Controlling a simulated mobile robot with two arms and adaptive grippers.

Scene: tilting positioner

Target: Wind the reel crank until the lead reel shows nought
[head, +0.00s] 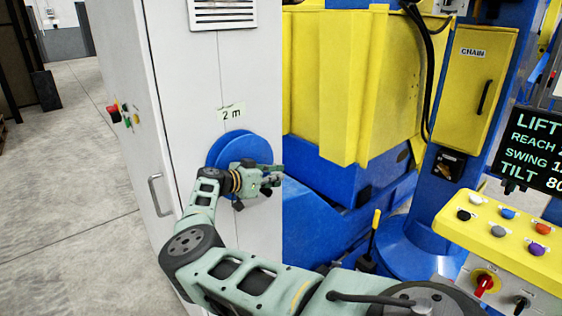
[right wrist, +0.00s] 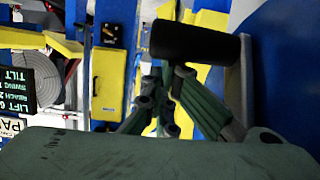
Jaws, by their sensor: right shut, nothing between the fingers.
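The blue lead reel (head: 228,147) is mounted on the side of a light grey cabinet. The tag (head: 231,113) above it reads "2 m". My right gripper (head: 277,178) is in front of the reel's lower right part and hides some of it. In the right wrist view, its green fingers (right wrist: 170,110) are shut with nothing between them. A black cylinder (right wrist: 195,43), which looks like the crank's handle, crosses the right wrist view close to the fingers; I cannot tell if they touch. The rest of the crank is hidden in the head view. My left gripper is not in view.
A yellow control panel (head: 500,240) with coloured knobs and a display (head: 535,150) are at the right. Floor is clear at left.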

